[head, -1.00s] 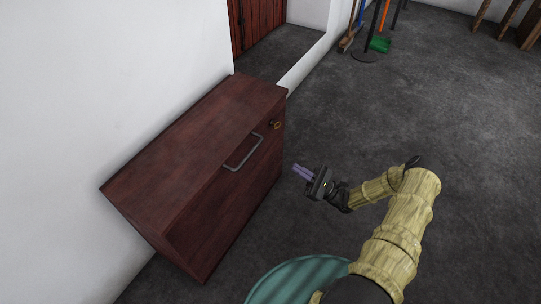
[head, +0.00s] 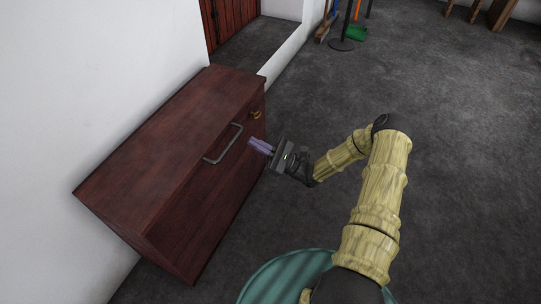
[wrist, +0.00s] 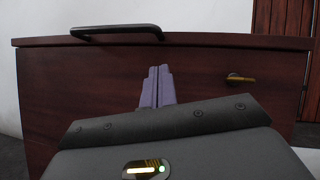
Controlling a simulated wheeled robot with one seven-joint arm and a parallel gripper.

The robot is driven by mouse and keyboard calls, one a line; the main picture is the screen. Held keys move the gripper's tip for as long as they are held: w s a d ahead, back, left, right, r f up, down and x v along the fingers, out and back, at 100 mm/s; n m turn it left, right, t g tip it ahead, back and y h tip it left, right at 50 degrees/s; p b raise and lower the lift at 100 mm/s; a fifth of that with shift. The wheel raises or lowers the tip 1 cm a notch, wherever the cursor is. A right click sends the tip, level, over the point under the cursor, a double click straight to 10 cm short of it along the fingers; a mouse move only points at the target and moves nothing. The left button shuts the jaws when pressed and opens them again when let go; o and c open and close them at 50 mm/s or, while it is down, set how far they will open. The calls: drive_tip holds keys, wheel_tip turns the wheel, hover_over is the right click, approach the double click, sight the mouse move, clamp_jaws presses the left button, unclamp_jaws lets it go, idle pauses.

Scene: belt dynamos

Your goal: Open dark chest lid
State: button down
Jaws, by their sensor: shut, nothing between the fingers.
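The dark chest (head: 190,165) is a reddish-brown wooden box against the white wall in the head view. Its lid (head: 165,140) is down. A grey bar handle (head: 223,144) sits at the lid's front edge, and in the wrist view the handle (wrist: 117,31) sticks out at the top left. My gripper (head: 252,141) is just in front of the chest, right of the handle. Its purple fingers are together and empty. In the wrist view the fingers (wrist: 157,78) point at the chest's front panel (wrist: 210,75), below the lid edge. Contact with the panel cannot be told.
A brass latch or key (head: 256,114) is on the chest front near its far end, also in the wrist view (wrist: 240,78). The white wall (head: 80,80) is close behind the chest. Dark floor (head: 440,130) is clear to the right. Brooms (head: 330,22) stand far back.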

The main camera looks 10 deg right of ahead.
drive_tip(key=r, duration=0.1)
drive_tip(key=a+r+b, duration=0.1)
drive_tip(key=r, duration=0.2)
drive_tip(key=shift+s+a+r+b, duration=0.1)
drive_tip(key=shift+a+b, duration=0.25)
drive_tip(key=shift+b, duration=0.05)
drive_tip(key=shift+d+r, duration=0.1)
